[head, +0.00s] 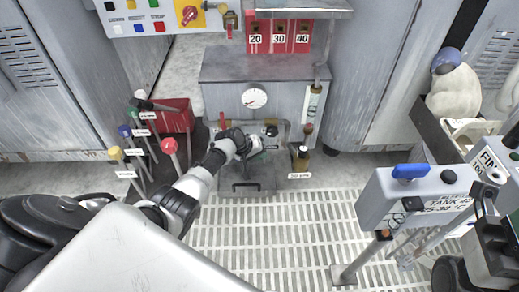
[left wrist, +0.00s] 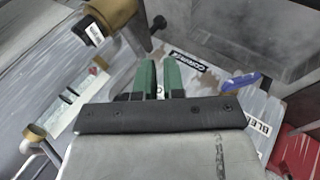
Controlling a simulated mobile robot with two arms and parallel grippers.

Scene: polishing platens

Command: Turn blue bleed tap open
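The blue tap lever (left wrist: 242,82) shows in the left wrist view, on a worn grey panel (left wrist: 205,80) beside a label partly reading "BLE". It lies right of my left gripper's fingertips and apart from them. In the head view my left gripper (head: 252,146) is over the low grey unit (head: 265,184) and hides part of its panel; I cannot make out the blue lever there. In the left wrist view the green fingers of my left gripper (left wrist: 159,75) stand a narrow gap apart with nothing between. What looks like my right gripper (head: 490,235) is at the right edge, its fingers unclear.
Several colored-knob levers (head: 134,140) and a red bin (head: 172,115) stand left of the unit. A grey tank box (head: 378,203) with a blue handle stands at right. The grated floor (head: 300,235) is clear in the middle.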

